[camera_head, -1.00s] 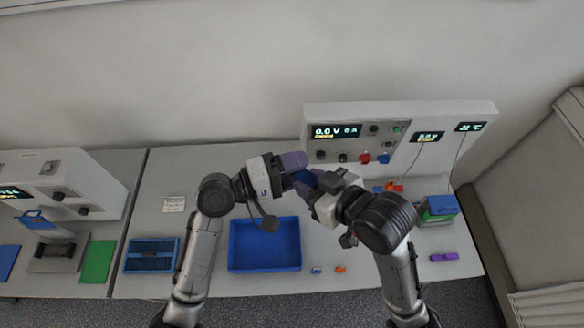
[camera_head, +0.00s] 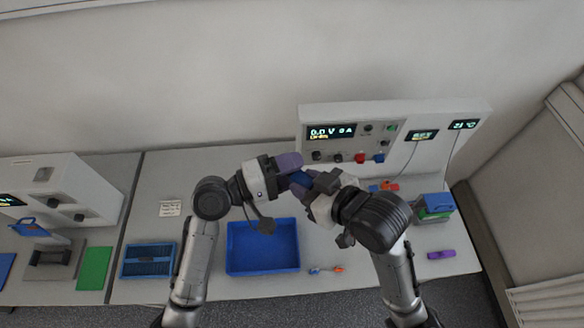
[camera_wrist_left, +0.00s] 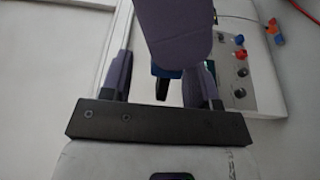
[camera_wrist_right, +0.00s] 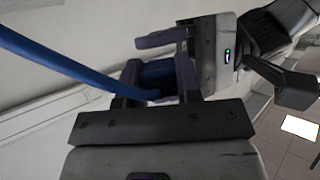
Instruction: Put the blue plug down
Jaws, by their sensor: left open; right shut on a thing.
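The blue plug (camera_wrist_right: 158,80) is a dark blue block between the fingers of my right gripper (camera_wrist_right: 158,82). It also shows as a small blue patch in the head view (camera_head: 302,179). A thick blue strand crosses the right wrist view from the left edge to the plug. My right gripper (camera_head: 312,184) is shut on the plug, above the bench. My left gripper (camera_wrist_left: 162,85) is open, its fingers close around the plug area. One purple right finger covers much of the left wrist view, so I cannot tell whether the left fingers touch the plug.
A blue tray (camera_head: 263,268) lies on the bench below the grippers. The cycler panel (camera_head: 345,112) stands behind, with red and blue parts on its front. Small blue and orange pieces (camera_head: 338,268) lie right of the tray. A slotted blue rack (camera_head: 148,273) is at the left.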

